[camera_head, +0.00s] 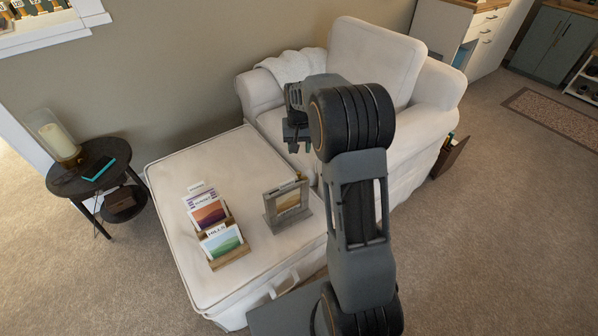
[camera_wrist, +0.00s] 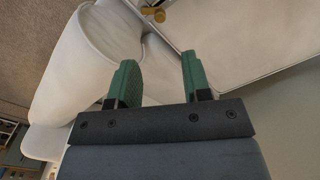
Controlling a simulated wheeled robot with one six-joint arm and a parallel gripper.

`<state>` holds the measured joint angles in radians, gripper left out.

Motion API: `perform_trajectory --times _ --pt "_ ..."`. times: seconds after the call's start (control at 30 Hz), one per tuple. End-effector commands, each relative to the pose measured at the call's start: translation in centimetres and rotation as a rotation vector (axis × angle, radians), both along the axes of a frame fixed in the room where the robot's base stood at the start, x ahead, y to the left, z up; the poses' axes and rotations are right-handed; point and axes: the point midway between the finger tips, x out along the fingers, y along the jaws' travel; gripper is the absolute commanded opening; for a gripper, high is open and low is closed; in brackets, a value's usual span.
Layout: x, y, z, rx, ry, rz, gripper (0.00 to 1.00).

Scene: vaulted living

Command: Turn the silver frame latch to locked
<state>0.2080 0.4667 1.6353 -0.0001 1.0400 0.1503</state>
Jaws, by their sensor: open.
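A small grey picture frame (camera_head: 272,214) with a yellowish landscape stands on the white ottoman, near its right side. I cannot make out a silver latch on it; its back is hidden in the head view. My gripper (camera_head: 294,132) is raised above and behind the frame, in front of the armchair, apart from the frame. In the wrist view my gripper's two green fingers (camera_wrist: 157,62) are spread with nothing between them. A small brass-coloured piece (camera_wrist: 154,13) shows beyond them at the top edge; I cannot tell what it belongs to.
A wooden stand with colourful cards (camera_head: 228,262) sits on the ottoman (camera_head: 172,218), left of the frame. A cream armchair (camera_head: 385,62) stands behind. A dark round side table (camera_head: 66,183) holds a candle lamp (camera_head: 58,143). Open carpet (camera_head: 500,235) lies to the right.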

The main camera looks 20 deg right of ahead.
Motion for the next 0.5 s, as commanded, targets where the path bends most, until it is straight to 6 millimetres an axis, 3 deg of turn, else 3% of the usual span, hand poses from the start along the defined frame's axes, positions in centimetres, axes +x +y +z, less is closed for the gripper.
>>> perform_trajectory --times 0.2,0.5 --pt "-0.1 0.0 -4.6 0.001 0.003 0.000 0.44" --pt "-0.1 0.0 -9.3 0.001 0.002 0.001 0.44"
